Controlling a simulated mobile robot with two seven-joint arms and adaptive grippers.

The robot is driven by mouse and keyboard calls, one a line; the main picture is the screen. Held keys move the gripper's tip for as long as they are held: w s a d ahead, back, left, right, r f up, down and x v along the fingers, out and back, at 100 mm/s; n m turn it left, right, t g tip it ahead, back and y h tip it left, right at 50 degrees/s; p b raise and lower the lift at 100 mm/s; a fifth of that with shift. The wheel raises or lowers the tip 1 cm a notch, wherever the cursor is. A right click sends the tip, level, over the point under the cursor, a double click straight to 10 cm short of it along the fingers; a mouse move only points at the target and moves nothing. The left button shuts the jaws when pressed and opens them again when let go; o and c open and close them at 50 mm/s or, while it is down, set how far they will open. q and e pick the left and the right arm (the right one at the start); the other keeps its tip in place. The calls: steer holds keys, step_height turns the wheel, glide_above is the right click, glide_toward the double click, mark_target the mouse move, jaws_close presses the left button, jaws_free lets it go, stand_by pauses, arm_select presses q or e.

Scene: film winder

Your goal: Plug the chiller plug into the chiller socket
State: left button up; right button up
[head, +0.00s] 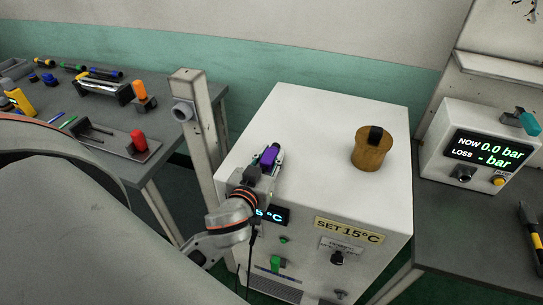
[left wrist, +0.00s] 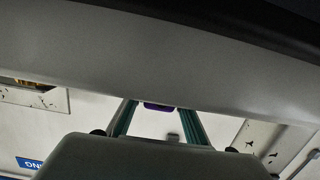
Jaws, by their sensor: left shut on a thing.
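The white chiller cabinet (head: 345,115) stands in the middle of the head view, with a "SET 15°C" label on its front. My left gripper (head: 268,160) is over the left part of its top and is shut on a purple piece (head: 270,155), which I take to be the chiller plug. In the left wrist view the purple piece (left wrist: 158,106) shows between the teal fingers (left wrist: 160,118), mostly hidden by the gripper body. A round grey fitting (head: 183,109) sits on the post (head: 192,130) to the left; I cannot tell whether it is the chiller socket.
A gauge box (head: 480,150) stands on the right bench. The left bench (head: 130,175) carries tools and colored handles. My arm covers the lower left.

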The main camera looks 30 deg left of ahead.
arm_select(q)
steer(key=shift+f, duration=0.2)
steer(key=o, duration=1.2)
steer(key=shift+c, duration=0.2)
steer(key=shift+b, duration=0.3)
